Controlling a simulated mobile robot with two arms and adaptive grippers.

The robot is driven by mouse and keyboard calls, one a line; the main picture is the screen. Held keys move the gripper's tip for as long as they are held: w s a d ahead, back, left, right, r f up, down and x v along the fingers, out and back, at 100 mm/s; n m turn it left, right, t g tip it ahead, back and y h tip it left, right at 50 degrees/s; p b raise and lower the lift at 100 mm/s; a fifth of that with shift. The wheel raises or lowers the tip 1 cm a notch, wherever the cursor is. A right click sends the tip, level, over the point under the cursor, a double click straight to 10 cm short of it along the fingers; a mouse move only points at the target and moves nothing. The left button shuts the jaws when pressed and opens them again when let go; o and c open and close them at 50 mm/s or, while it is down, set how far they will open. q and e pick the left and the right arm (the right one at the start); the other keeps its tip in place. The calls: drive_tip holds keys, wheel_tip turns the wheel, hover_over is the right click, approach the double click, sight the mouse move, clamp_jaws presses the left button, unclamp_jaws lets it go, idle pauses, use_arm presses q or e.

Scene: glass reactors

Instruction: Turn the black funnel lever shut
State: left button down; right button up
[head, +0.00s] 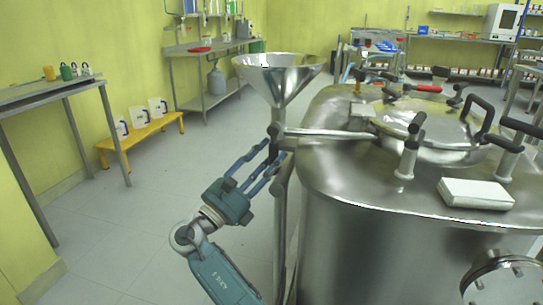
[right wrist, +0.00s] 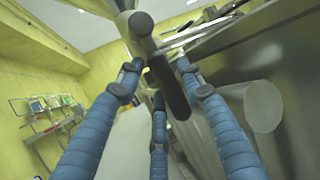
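The steel funnel (head: 280,75) stands on a vertical pipe at the left side of the big steel reactor (head: 340,190). In the right wrist view a black lever (right wrist: 170,88) hangs from a pale metal valve fitting (right wrist: 139,24). My right gripper (head: 274,155) reaches up from below to the pipe under the funnel. In the right wrist view its blue fingers (right wrist: 158,75) stand spread around the lever, with a gap on the left side. Whether the right finger touches the lever I cannot tell. In the head view the fingers largely hide the lever. My left gripper is not in view.
The reactor lid carries several black-handled clamps (head: 411,145) and a white box (head: 475,193). A horizontal steel arm (head: 325,133) joins the funnel pipe to the reactor. A yellow bench (head: 143,138) with jugs and a grey table (head: 55,92) stand left. The floor between is clear.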

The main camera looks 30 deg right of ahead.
drive_tip(key=shift+w+d+r, duration=0.2)
drive_tip(key=shift+d+r, duration=0.05)
drive_tip(key=shift+d, duration=0.35)
clamp_jaws()
